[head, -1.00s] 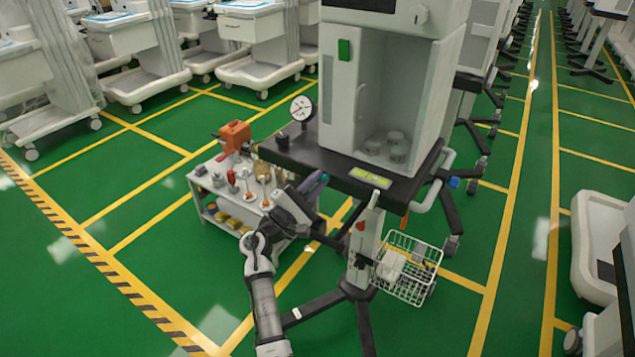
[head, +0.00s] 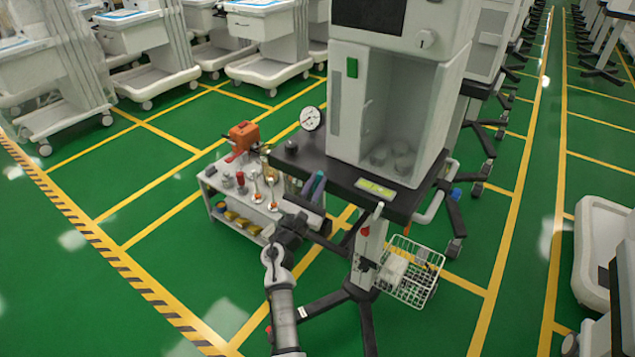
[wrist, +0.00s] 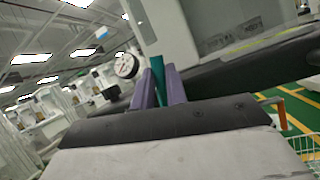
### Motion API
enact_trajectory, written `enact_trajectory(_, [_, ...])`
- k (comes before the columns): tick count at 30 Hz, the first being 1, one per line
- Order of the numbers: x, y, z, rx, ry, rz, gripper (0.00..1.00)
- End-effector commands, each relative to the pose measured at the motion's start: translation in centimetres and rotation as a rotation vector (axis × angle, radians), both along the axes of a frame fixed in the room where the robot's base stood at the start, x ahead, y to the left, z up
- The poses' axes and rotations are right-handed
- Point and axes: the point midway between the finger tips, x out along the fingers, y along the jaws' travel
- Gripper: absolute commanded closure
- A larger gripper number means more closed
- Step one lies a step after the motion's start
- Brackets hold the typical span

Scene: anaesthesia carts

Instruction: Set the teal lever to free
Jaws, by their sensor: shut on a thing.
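The teal lever (wrist: 157,78) stands upright between the two purple fingers of my gripper (wrist: 162,82) in the wrist view. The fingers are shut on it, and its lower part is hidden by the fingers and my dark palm. In the head view the purple and teal of my gripper (head: 313,187) show small at the front left edge of the cart's dark top (head: 335,181). My wrist is below that edge. Any markings for the lever's positions cannot be made out.
A round gauge (head: 310,118) stands at the top's left corner. A low shelf cart (head: 215,190) with bottles and an orange device (head: 243,134) is close on the left. A wire basket (head: 408,272) hangs at the cart's front right. Green floor is clear at left.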

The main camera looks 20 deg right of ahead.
Motion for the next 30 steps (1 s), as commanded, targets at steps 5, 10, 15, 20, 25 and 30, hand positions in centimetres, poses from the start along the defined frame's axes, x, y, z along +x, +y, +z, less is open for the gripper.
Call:
enact_trajectory(5, [0.08,0.12,0.01,-0.019,0.024,-0.001,1.0])
enact_trajectory(10, [0.11,0.14,-0.05,-0.023,0.03,0.0,1.0])
enact_trajectory(15, [0.11,0.14,-0.04,-0.022,0.029,0.0,1.0])
enact_trajectory(20, [0.11,0.14,-0.05,-0.022,0.029,0.0,0.77])
enact_trajectory(25, [0.11,0.11,-0.02,-0.021,0.029,0.0,0.64])
enact_trajectory(30, [0.11,0.11,0.0,-0.022,0.028,0.0,0.64])
